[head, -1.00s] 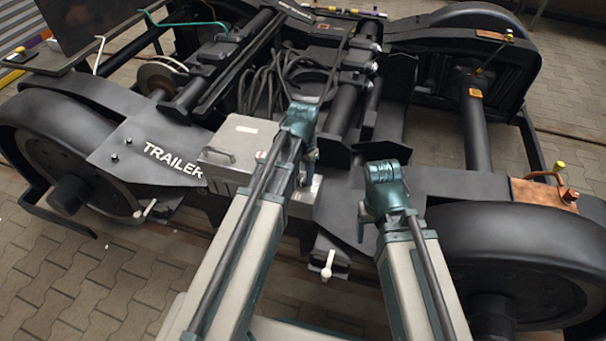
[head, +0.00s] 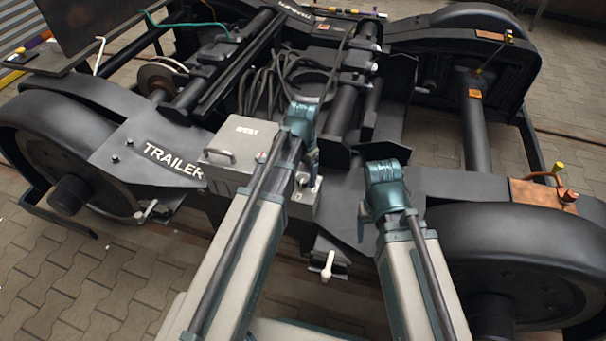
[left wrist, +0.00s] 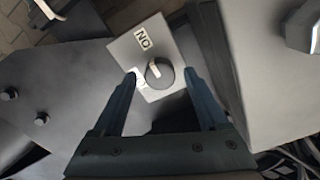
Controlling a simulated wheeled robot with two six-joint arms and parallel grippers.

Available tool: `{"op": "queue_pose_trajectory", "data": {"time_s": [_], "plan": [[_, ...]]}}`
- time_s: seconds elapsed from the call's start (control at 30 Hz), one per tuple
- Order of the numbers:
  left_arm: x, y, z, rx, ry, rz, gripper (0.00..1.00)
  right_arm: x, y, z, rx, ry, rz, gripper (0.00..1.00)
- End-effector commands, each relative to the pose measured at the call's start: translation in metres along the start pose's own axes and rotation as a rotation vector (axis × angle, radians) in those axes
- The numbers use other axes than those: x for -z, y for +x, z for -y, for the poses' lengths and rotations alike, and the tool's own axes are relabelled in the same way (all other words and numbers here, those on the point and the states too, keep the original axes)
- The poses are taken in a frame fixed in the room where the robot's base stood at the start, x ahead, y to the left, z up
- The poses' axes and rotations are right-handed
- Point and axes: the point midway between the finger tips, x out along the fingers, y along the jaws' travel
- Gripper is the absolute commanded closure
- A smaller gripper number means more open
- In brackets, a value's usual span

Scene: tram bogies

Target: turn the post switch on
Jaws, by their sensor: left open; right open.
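The post switch (left wrist: 159,73) shows in the left wrist view as a round dark knob with a pale pointer mark on a light grey plate (left wrist: 160,42). An "ON" label sits above the knob on the plate. A second label at the plate's lower left is partly covered by a finger. My left gripper (left wrist: 161,76) is open, with one finger on each side of the knob; I cannot tell whether they touch it. In the head view, my left wrist hides most of the left jaws. My right gripper (head: 368,216) hangs to the right, its fingertips mostly hidden.
A grey box (head: 236,150) with a handle stands left of my left wrist. The dark plate marked "TRAILER" (head: 140,150) lies further left. A white-handled lever (head: 327,266) sits low between my arms. Wheels (head: 515,262) and frame beams crowd both sides.

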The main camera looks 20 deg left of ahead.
Motion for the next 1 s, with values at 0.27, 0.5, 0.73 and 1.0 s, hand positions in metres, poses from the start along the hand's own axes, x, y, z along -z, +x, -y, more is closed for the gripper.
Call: {"op": "queue_pose_trajectory", "data": {"time_s": [0.27, 0.5, 0.73, 1.0], "plan": [[0.0, -0.034, 0.0, 0.0, 0.0, 0.0, 0.24, -0.002, -0.034, -0.003, 0.0, 0.0, 0.0, 0.29], [0.0, -0.071, 0.0, 0.0, 0.0, 0.0, 0.24, -0.004, -0.071, -0.007, 0.0, 0.0, 0.0, 0.29], [0.0, -0.106, 0.0, 0.0, 0.0, 0.0, 0.24, -0.006, -0.106, -0.01, 0.0, 0.0, 0.0, 0.29], [0.0, -0.133, 0.0, 0.0, 0.001, 0.0, 0.24, -0.008, -0.132, -0.013, 0.0, 0.0, 0.0, 0.29]]}}
